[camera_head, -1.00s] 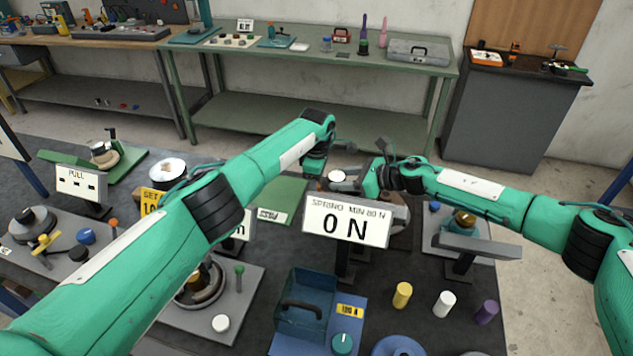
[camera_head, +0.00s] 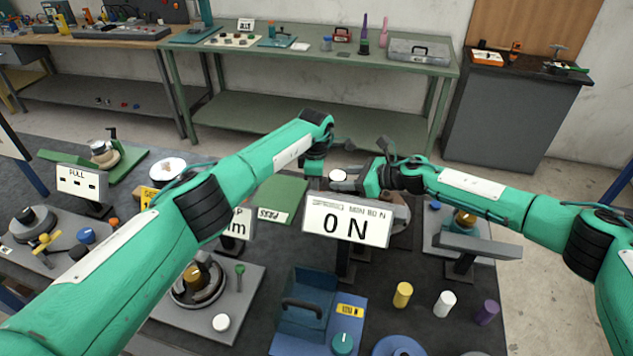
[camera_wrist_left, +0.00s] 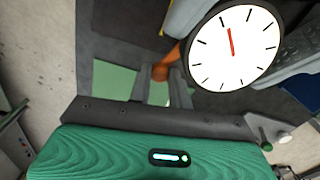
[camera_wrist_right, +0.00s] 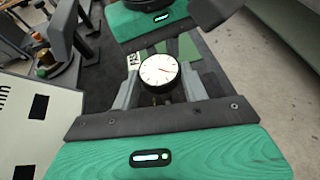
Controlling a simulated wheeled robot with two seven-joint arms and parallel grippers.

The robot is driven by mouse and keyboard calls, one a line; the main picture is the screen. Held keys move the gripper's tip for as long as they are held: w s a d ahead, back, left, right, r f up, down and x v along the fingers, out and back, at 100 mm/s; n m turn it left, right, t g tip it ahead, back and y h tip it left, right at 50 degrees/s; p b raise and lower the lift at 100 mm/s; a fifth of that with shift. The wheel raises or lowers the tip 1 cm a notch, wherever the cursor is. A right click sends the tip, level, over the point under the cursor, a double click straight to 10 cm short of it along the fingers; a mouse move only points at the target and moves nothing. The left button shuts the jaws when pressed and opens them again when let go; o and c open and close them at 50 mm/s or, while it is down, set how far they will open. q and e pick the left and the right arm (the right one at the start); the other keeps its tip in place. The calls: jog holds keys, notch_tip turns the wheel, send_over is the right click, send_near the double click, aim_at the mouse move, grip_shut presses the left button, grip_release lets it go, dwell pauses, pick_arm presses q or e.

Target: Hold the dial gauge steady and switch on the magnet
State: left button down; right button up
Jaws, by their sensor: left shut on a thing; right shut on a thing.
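The dial gauge (camera_head: 338,176) is a small round gauge with a white face near the middle of the head view. My right gripper (camera_head: 355,178) is shut on it; in the right wrist view the gauge (camera_wrist_right: 159,69) sits between the fingers. A white dial (camera_wrist_left: 233,47) with a red hand, seemingly the same gauge, is close by in the left wrist view. My left gripper (camera_wrist_left: 166,92) is shut on a small orange piece (camera_wrist_left: 163,70), perhaps the magnet's switch. In the head view my left gripper's tips are largely hidden behind its wrist. The magnet base cannot be made out.
A sign reading 0 N (camera_head: 347,222) stands just in front of the gauge. A blue open-topped box (camera_head: 304,300) and yellow, white and purple pegs (camera_head: 402,294) are nearer me. A green plate (camera_head: 283,195) lies left of the gauge. A green bench (camera_head: 310,65) is behind.

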pick_arm(q)
jog(key=shift+s+a+n, duration=0.1)
jog(key=shift+s+n, duration=0.25)
jog(key=shift+n, duration=0.55)
jog(key=shift+s+a+n, duration=0.15)
jog(key=shift+s+n, duration=0.15)
jog(key=shift+n, duration=0.6)
jog(key=shift+s+a+n, duration=0.1)
jog(key=shift+s+n, duration=0.25)
jog(key=shift+n, duration=0.55)
jog(key=c, duration=1.3)
grip_release()
notch_tip(320, 180, up, 12)
jog(key=shift+r, duration=0.1)
